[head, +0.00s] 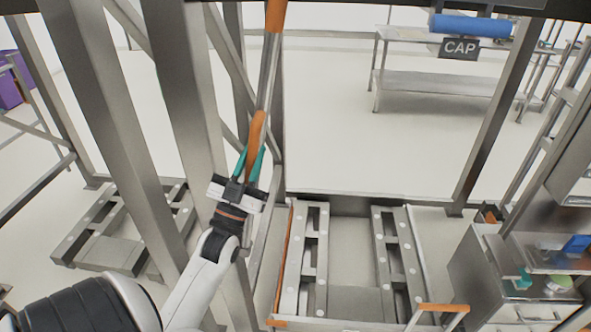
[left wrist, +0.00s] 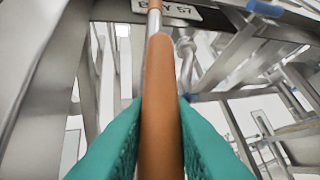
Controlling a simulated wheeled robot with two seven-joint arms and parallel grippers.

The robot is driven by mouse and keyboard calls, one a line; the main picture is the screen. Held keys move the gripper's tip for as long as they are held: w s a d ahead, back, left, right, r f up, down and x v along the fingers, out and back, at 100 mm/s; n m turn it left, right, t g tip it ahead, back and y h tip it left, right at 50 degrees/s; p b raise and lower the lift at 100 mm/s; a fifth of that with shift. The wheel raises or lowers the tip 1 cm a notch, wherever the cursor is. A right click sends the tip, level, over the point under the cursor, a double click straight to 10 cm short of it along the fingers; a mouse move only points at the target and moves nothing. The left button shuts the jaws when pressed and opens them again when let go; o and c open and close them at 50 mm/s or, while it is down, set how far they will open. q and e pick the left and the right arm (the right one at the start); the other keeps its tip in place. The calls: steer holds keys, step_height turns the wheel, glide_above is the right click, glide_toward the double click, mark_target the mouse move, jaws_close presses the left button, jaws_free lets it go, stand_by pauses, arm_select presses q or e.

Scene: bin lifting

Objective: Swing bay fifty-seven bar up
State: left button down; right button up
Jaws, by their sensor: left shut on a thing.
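The bay bar (head: 266,75) is a long rod with orange and bare-metal sections. It stands steeply raised at the left of the bay, leaning slightly right toward its top, which runs out of the head view. My left gripper (head: 251,165), with teal fingers, is shut on the bar's lower orange section. In the left wrist view the orange section (left wrist: 160,95) lies between the two teal fingers and runs away to a metal part. A bay sign (left wrist: 172,12) reading "BAY 57" is at the top there, partly covered by the bar. My right gripper is not in view.
Steel posts (head: 183,90) stand close beside my left arm. The bay floor has two slotted metal rails (head: 312,262). A metal cabinet (head: 495,285) with small items is at the lower right.

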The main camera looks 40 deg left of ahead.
arm_select(q)
steer(key=s+a+n+y, duration=0.1)
steer(key=a, duration=0.1)
steer(key=s+a+n+y, duration=0.1)
steer(key=a+n+y, duration=0.1)
steer(key=s+a+n+g+y, duration=0.1)
steer(key=s+a+n+y, duration=0.1)
steer(key=shift+s+r, duration=0.1)
steer(key=shift+r, duration=0.15)
steer(key=shift+a, duration=0.1)
steer(key=c, duration=1.6)
jaws_free()
steer(key=o, duration=0.3)
steer(key=shift+s+a, duration=0.1)
steer(key=shift+a, duration=0.05)
